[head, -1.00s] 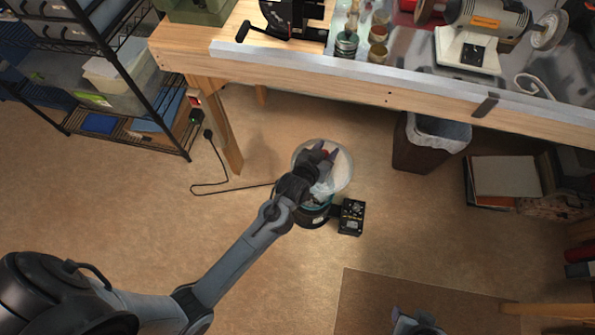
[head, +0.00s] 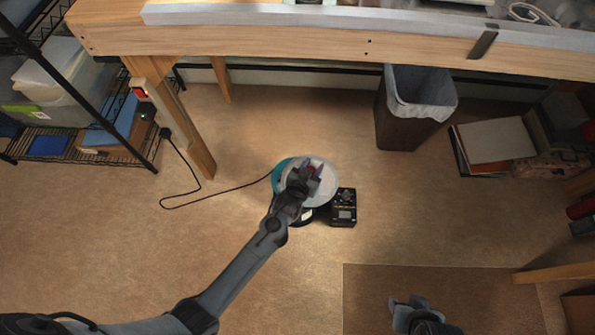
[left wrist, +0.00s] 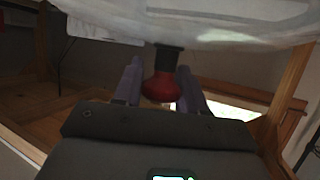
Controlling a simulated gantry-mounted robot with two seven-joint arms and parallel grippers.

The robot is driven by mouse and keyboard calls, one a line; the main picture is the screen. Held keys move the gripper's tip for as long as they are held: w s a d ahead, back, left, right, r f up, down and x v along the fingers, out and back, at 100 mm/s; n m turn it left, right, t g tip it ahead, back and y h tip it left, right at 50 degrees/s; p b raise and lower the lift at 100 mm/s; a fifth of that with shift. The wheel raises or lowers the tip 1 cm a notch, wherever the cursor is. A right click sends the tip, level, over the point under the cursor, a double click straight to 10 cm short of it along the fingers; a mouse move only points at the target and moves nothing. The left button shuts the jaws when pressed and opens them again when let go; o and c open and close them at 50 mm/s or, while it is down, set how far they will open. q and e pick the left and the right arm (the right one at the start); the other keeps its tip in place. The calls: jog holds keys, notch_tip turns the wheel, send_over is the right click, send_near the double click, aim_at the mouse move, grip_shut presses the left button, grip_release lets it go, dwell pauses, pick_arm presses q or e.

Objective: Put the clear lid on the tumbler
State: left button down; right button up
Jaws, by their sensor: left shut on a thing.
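The clear lid (head: 325,193) is a translucent round dome with a red knob (left wrist: 161,88) on a dark stem. My left gripper (head: 310,170) is shut on the red knob, which sits between its fingers in the left wrist view (left wrist: 157,82). The lid is over the tumbler (head: 280,178) in the head view. The tumbler has a teal bowl and a dark base on the floor; the lid hides most of it. I cannot tell whether the lid touches the rim. My right gripper (head: 408,303) is low in the head view, away from both; its opening is unclear.
A black control box (head: 343,207) stands right beside the tumbler. A black cord (head: 215,195) runs left to the bench leg (head: 185,125). The workbench (head: 300,38) crosses the back, with a lined bin (head: 405,115) beneath it. A brown mat (head: 375,290) lies at front right.

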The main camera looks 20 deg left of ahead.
aim_at(298, 164)
pick_arm(q)
jog(key=a+f+b, duration=0.1)
jog(key=a, duration=0.1)
jog(key=w+a+f, duration=0.1)
jog(key=a, duration=0.1)
jog(key=w+a+f+b, duration=0.1)
jog(key=a, duration=0.1)
jog(key=shift+w+f+b, duration=0.15)
jog(key=shift+f+b, duration=0.2)
notch_tip(298, 164, down, 4)
jog(key=b, duration=0.3)
jog(key=c, duration=0.6)
grip_release()
jog(key=shift+f, duration=0.1)
